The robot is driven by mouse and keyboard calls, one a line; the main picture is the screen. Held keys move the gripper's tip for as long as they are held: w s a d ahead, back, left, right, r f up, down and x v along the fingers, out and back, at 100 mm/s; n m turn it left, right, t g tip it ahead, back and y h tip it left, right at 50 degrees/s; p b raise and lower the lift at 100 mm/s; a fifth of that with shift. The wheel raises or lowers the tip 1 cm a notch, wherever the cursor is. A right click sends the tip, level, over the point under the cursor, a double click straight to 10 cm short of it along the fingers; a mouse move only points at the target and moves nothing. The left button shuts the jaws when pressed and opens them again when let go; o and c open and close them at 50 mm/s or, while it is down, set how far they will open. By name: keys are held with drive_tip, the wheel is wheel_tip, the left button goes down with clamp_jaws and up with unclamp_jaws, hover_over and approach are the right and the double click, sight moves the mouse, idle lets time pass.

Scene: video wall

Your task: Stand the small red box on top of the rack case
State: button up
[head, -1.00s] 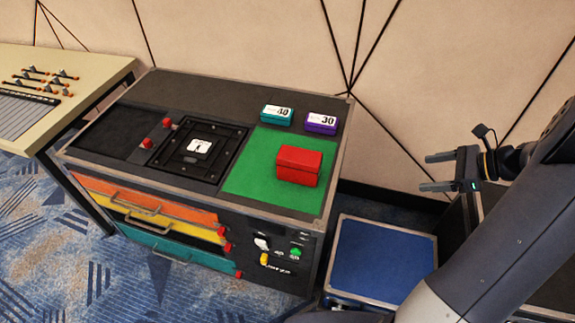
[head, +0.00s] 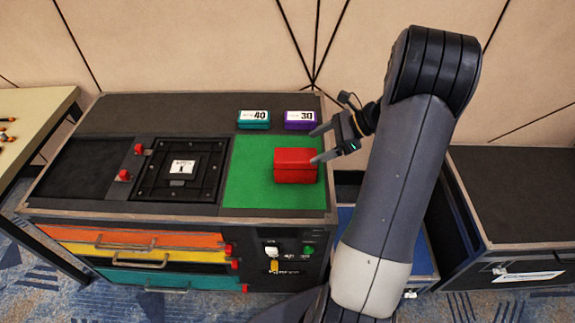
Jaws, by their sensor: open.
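The small red box (head: 295,166) sits on the green panel (head: 250,190) at the right end of the top of a dark case with coloured drawers (head: 80,215). My gripper (head: 316,144) is open and empty, its fingers pointing left. In the picture its nearer fingertip overlaps the red box's right edge; I cannot tell whether it touches. A second dark case (head: 515,195) with a flat, bare top stands at the right, behind my arm. I cannot tell from the picture which case is the rack case.
A teal box marked 40 (head: 254,119) and a purple box marked 30 (head: 300,120) stand behind the red box. A black framed panel (head: 180,195) and red knobs lie left. A blue-topped low case (head: 425,255) is partly hidden by my arm. A beige desk (head: 30,110) is far left.

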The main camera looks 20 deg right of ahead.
sight(301, 155)
drive_tip(key=x, duration=0.8)
drive_tip(key=shift+f, duration=0.2)
drive_tip(key=c, duration=1.4)
